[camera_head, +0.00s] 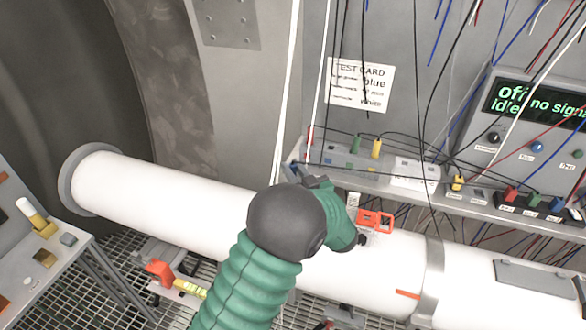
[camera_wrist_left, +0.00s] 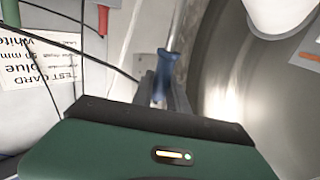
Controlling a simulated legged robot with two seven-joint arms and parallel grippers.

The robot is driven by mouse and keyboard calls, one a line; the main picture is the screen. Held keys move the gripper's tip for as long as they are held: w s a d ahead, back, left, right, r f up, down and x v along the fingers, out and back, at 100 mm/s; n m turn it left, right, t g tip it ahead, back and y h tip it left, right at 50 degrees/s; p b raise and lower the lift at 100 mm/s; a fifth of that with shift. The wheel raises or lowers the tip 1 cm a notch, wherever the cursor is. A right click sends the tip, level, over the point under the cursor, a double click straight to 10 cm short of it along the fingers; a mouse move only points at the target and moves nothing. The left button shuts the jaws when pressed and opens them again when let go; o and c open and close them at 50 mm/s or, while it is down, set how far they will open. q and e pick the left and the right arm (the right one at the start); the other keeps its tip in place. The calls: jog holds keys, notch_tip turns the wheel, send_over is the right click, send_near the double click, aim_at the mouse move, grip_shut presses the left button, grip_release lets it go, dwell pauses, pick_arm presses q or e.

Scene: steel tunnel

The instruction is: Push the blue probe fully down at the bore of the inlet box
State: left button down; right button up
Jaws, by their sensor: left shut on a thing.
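My left arm reaches up over the white pipe, and its gripper (camera_head: 318,182) is at the left end of the instrument shelf, partly hidden by my wrist. In the left wrist view the gripper (camera_wrist_left: 165,92) is shut on the blue probe (camera_wrist_left: 167,66), whose upper part shows between the fingers. The probe's lower end and the bore are hidden, so I cannot tell how deep it sits. A low grey box (camera_head: 345,157), likely the inlet box, is on the shelf just beyond the gripper. My right gripper is not in view.
The white pipe (camera_head: 190,192) crosses below the shelf (camera_head: 395,187). An orange device (camera_head: 374,220) sits on it beside my wrist. Thin cables hang before the test card (camera_head: 360,86) and the display unit (camera_head: 535,110). A side bench (camera_head: 50,262) stands at left.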

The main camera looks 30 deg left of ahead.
pick_arm(q)
jog(key=shift+f+b, duration=2.55)
jog(key=shift+f, duration=0.85)
jog(key=c, duration=1.2)
grip_release()
jog(key=shift+c, duration=0.2)
jog(key=b+v, duration=0.4)
jog(key=v, duration=1.3)
jog(key=shift+b, duration=0.4)
jog(key=shift+a, duration=0.15)
